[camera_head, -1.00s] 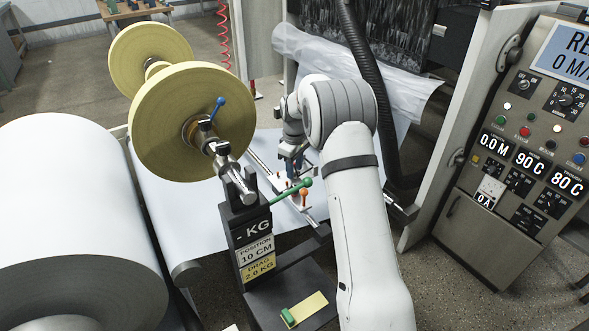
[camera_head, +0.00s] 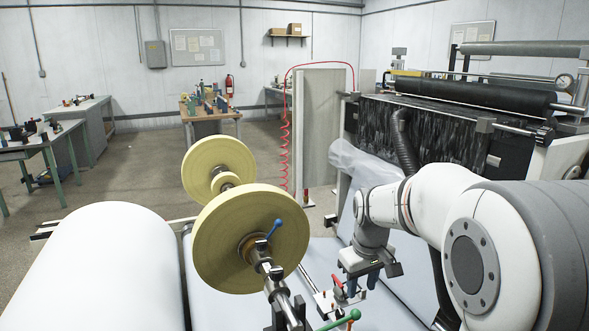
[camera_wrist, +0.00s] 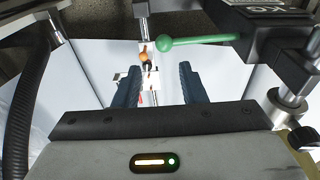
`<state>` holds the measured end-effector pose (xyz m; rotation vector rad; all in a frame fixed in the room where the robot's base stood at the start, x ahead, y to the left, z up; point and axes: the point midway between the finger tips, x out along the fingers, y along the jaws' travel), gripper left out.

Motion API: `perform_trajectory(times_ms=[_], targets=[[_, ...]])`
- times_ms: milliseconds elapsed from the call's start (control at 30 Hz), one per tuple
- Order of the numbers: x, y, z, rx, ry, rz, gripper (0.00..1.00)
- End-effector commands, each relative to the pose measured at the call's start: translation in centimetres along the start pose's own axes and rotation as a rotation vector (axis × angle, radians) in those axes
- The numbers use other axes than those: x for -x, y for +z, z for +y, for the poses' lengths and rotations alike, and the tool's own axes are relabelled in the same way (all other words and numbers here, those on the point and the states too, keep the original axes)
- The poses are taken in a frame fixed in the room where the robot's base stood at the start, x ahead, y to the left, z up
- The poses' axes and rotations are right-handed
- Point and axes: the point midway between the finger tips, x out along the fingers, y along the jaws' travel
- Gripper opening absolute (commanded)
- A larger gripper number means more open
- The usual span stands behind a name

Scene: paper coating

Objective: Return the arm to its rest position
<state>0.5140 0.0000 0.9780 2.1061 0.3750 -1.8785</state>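My arm reaches in from the right in the head view, and my gripper (camera_head: 362,288) points down beside the yellow-rimmed spool (camera_head: 250,238). In the wrist view my gripper (camera_wrist: 158,78) has its two dark blue fingers apart with nothing held between them. Beyond the fingertips are a metal bar with an orange knob (camera_wrist: 147,58) and the white sheet (camera_wrist: 205,60). A green-knobbed lever (camera_wrist: 200,40) crosses above the right finger. In the head view a red lever (camera_head: 337,281) stands just left of the fingers.
A large white roll (camera_head: 90,265) fills the lower left. The coating machine with its black roller (camera_head: 470,92) stands behind my arm. A black hose (camera_head: 402,145) hangs close to my forearm. Workbenches (camera_head: 208,112) stand at the back, with open floor before them.

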Motion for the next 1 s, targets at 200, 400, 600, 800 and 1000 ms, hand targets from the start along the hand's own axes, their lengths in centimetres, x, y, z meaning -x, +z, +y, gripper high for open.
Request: perform_trajectory(times_ms=[200,400,600,800,1000], targets=[[4.7,6.7,-2.7,-0.135,0.014,0.039,0.38],[6.8,12.7,-5.2,-0.259,0.021,0.072,0.38],[7.3,17.1,-7.0,-0.353,0.023,0.097,0.38],[7.2,18.8,-7.7,-0.390,0.023,0.105,0.38],[7.1,18.9,-7.8,-0.393,0.023,0.105,0.38]])
